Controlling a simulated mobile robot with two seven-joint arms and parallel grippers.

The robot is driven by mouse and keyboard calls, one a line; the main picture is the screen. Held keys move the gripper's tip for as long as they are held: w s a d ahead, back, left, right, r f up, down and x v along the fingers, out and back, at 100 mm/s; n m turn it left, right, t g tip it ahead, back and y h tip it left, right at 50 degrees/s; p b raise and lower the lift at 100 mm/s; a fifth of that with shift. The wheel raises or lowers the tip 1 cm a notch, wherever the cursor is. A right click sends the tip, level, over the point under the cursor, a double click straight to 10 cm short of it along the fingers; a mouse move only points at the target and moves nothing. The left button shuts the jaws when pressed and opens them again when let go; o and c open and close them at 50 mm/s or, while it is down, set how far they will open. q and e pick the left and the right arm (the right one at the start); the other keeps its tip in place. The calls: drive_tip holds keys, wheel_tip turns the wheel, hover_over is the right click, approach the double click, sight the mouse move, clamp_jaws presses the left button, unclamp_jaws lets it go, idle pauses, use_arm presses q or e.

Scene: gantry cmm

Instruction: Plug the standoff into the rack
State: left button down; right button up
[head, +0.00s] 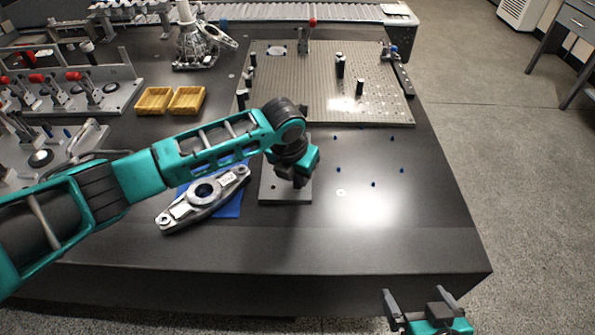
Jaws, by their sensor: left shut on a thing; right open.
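My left gripper (300,182) points down over a small grey block (270,190), which looks like the rack, near the front middle of the table. The gripper is shut on a dark piece, which I take to be the standoff. The gripper and its shadow hide most of that piece, so I cannot tell whether it is in a hole or above the block. A small dark hole shows at the block's left. My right gripper (420,304) is open and empty, low beyond the table's front edge.
A metal casting (203,195) lies on a blue mat (232,208) left of the block. A perforated plate (300,95) with black posts (360,87) stands behind. Yellow trays (187,100) sit at left. Several small blue pins (373,184) dot the right; the front strip is clear.

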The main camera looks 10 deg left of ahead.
use_arm(q)
drive_tip(key=shift+f, duration=0.3)
use_arm(e)
drive_tip(key=shift+d+f, duration=0.1)
drive_tip(key=shift+f, duration=0.05)
use_arm(q)
drive_tip(key=c, duration=1)
unclamp_jaws()
drive_tip(key=shift+o, duration=0.5)
use_arm(e)
drive_tip(key=shift+w, duration=0.15)
drive_tip(key=shift+r, duration=0.2)
use_arm(q)
drive_tip(key=shift+p+v, duration=0.3)
drive_tip(key=shift+v, duration=0.85)
drive_tip(key=p+v, duration=0.2)
drive_tip(key=v, duration=0.8)
drive_tip(key=shift+r, duration=0.3)
use_arm(e)
drive_tip(key=shift+s+d+f+h, duration=0.15)
drive_tip(key=shift+s+d, duration=0.15)
drive_tip(key=shift+d, duration=0.2)
drive_tip(key=shift+s+d+h, duration=0.15)
drive_tip(key=shift+s+d, duration=0.1)
drive_tip(key=shift+d, duration=0.2)
use_arm(q)
drive_tip(key=shift+s, duration=0.1)
